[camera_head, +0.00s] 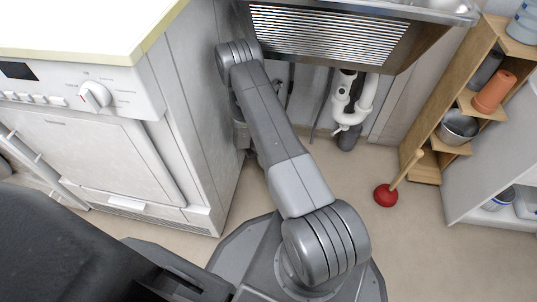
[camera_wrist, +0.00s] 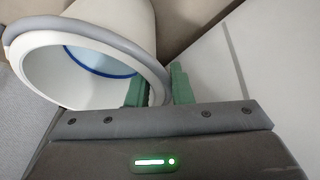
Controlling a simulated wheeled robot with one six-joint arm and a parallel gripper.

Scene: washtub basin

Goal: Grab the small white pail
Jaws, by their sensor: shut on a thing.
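The small white pail (camera_wrist: 50,72) fills the upper left of the wrist view. It is tilted, with its open mouth towards the camera, a grey rim and a blue ring inside. My gripper (camera_wrist: 158,88) has green fingers, one inside the mouth and one outside, shut on the pail's wall at the rim. In the head view my arm reaches down beside the white washing machine and hides the gripper. I cannot make out the pail there.
The washing machine (camera_head: 90,155) stands left of my arm. The metal basin (camera_head: 330,38) overhangs, with white drain pipes (camera_head: 352,100) below. A red plunger (camera_head: 386,195) stands on the floor, right. A wooden shelf (camera_head: 432,160) holds pots. Floor between is clear.

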